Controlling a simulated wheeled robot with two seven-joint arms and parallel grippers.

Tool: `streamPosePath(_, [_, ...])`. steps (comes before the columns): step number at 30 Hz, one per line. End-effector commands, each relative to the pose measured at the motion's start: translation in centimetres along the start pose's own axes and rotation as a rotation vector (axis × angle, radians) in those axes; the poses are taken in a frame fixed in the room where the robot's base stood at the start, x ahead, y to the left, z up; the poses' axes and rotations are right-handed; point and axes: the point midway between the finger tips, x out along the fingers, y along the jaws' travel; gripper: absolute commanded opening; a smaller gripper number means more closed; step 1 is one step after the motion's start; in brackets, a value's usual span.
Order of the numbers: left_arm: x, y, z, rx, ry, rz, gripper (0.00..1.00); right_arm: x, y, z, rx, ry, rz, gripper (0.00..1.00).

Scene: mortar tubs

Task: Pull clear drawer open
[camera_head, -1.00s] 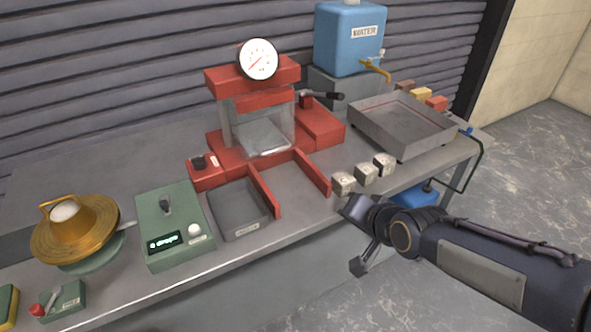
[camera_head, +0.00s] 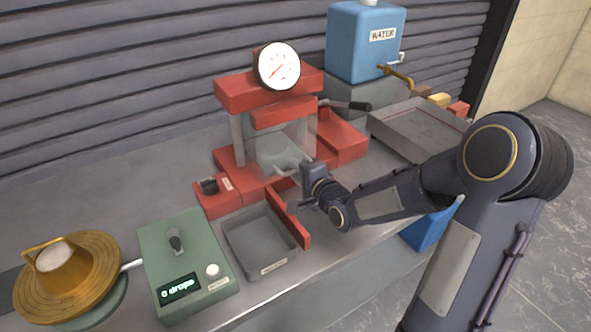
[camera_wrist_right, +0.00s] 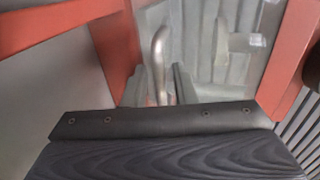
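The clear drawer (camera_head: 277,152) is a see-through panel low in the front opening of the red press (camera_head: 262,112). It looks closed. Its curved metal handle (camera_wrist_right: 160,52) stands out from the panel in the right wrist view. My right gripper (camera_head: 302,186) is at the front of the press, close to the drawer. In the right wrist view its two fingers (camera_wrist_right: 159,88) stand apart, one on each side of the handle's lower part. Whether they touch the handle is unclear. My left gripper is not in view.
A large metal pan (camera_head: 415,128) and a blue water tank (camera_head: 365,45) are at the right. My right arm hides part of the bench.

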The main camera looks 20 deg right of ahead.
Motion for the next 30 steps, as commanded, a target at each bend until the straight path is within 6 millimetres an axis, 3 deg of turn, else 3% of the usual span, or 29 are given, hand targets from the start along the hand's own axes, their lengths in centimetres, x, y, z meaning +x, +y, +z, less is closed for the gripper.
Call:
streamPosePath(11, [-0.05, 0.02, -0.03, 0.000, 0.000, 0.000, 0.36, 0.69, 0.03, -0.01, 0.000, 0.001, 0.001, 0.24])
streamPosePath(17, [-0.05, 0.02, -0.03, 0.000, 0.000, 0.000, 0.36, 0.67, 0.04, -0.01, 0.000, 0.001, 0.001, 0.00])
streamPosePath(30, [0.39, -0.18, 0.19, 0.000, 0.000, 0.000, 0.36, 0.69, 0.25, -0.03, -0.001, 0.001, 0.002, 0.00])
